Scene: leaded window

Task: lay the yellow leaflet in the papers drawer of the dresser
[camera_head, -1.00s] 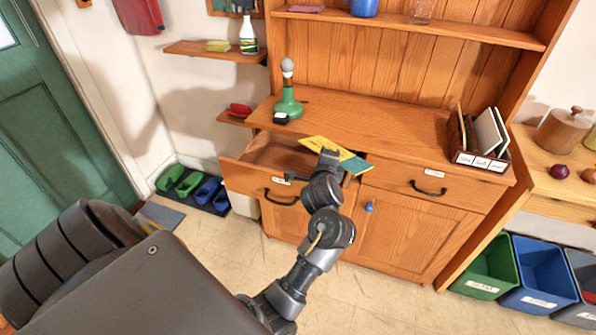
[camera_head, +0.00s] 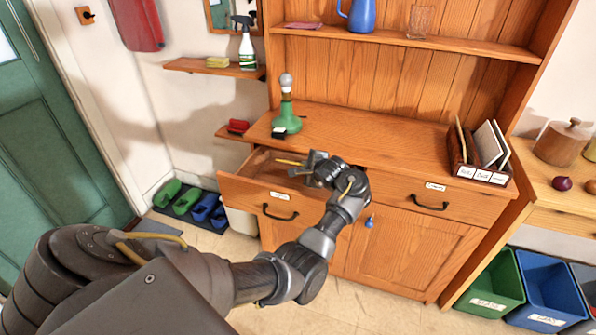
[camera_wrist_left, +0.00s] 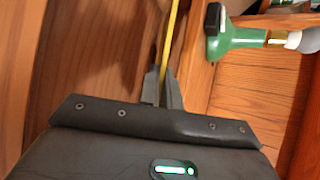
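The yellow leaflet (camera_head: 289,162) shows edge-on as a thin strip in the head view. It is also a thin yellow strip in the left wrist view (camera_wrist_left: 171,42). My left gripper (camera_head: 312,160) is shut on it; its fingertips (camera_wrist_left: 163,88) pinch the leaflet's near part. The gripper and leaflet are over the dresser's open left drawer (camera_head: 240,190), close to the front edge of the dresser top. The drawer's label (camera_head: 279,196) is too small to read. My gripper and arm hide the drawer's right part. My right gripper is not in view.
The right drawer (camera_head: 420,196) is shut. The dresser top's middle is clear.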

